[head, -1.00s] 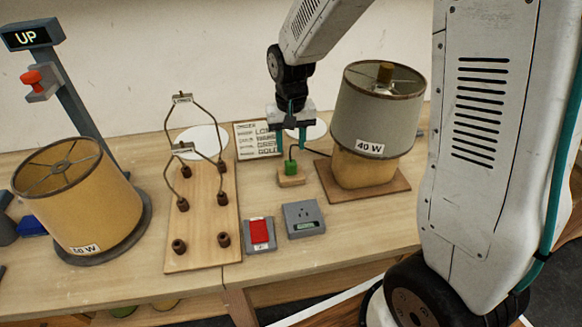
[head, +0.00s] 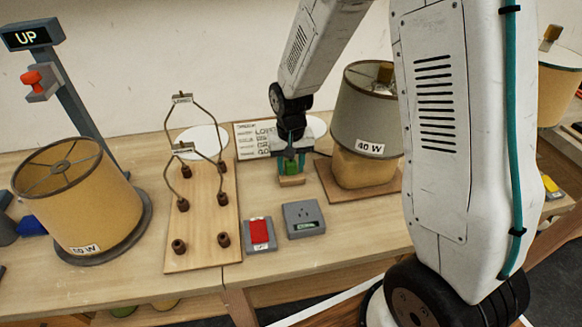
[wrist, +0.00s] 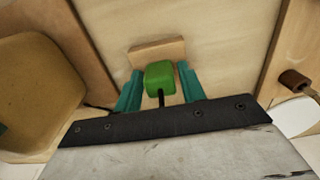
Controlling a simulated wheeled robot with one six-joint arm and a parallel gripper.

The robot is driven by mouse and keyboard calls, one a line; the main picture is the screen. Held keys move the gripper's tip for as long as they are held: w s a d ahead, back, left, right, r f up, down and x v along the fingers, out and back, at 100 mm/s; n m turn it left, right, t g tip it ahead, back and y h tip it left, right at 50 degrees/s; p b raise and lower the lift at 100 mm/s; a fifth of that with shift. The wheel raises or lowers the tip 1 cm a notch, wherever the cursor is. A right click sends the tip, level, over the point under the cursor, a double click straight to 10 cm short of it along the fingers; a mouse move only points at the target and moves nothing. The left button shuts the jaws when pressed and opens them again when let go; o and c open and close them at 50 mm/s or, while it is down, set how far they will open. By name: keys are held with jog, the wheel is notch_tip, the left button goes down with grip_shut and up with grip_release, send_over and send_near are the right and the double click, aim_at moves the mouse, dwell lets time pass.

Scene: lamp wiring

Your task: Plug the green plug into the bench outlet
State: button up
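The green plug (head: 291,168) stands on a small wooden block (head: 291,182) at the back middle of the bench. It also shows in the wrist view (wrist: 159,76), with a dark cord running from it. My gripper (head: 291,174) is lowered over the plug, with one teal finger on each side. In the wrist view the fingers (wrist: 160,72) look open, with a narrow gap beside the plug. The bench outlet (head: 303,217) is a grey box with dark sockets on top, in front of the block and slightly right. Its sockets are empty.
A lamp marked 40 W (head: 366,120) stands close right of my gripper. A wooden board with wire frames (head: 203,220) is to the left. A red switch (head: 260,233) sits left of the outlet. A sign (head: 252,140) stands behind. Bare bench lies right of the outlet.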

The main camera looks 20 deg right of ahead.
aim_at(291, 162)
jog(key=c, duration=0.7)
jog(key=shift+r, duration=2.55)
jog(key=shift+s, duration=0.1)
